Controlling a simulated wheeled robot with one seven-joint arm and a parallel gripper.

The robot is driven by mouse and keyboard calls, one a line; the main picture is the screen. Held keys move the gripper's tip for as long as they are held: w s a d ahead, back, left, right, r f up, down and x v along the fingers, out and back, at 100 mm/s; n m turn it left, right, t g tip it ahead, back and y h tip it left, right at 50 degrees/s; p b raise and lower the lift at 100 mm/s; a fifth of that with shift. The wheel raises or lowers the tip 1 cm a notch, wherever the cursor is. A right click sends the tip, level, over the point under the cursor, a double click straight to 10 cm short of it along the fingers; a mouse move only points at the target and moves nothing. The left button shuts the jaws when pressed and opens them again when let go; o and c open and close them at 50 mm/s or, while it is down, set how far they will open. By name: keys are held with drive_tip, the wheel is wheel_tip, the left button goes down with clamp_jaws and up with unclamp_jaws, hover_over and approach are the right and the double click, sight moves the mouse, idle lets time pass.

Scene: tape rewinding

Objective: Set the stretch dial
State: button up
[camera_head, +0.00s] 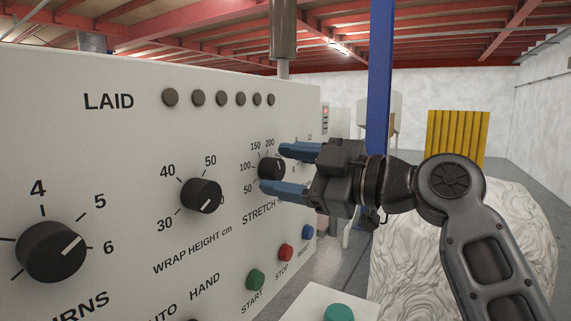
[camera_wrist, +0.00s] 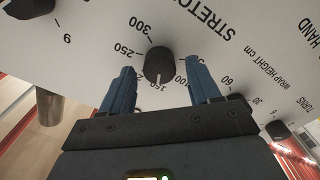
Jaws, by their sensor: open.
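The stretch dial is a black round knob (camera_head: 271,168) on the white panel, with printed numbers around it. It also shows in the wrist view (camera_wrist: 158,64), where the picture is upside down. Its white mark is by the 150 in the wrist view; I cannot tell the exact setting. My gripper (camera_head: 274,168) is open, with one blue finger above and one below the knob in the head view. In the wrist view the fingers stand on either side of the knob, apart from it. The fingers hide part of the scale.
The wrap height dial (camera_head: 201,195) and a larger turns dial (camera_head: 51,252) sit to the left. Green start (camera_head: 255,280), red stop (camera_head: 286,252) and blue reset (camera_head: 307,232) buttons are below. Several dark lamps run above. A blue column (camera_head: 380,90) stands behind my arm.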

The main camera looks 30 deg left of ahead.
drive_tip(key=shift+a, duration=0.25)
drive_tip(key=c, duration=1)
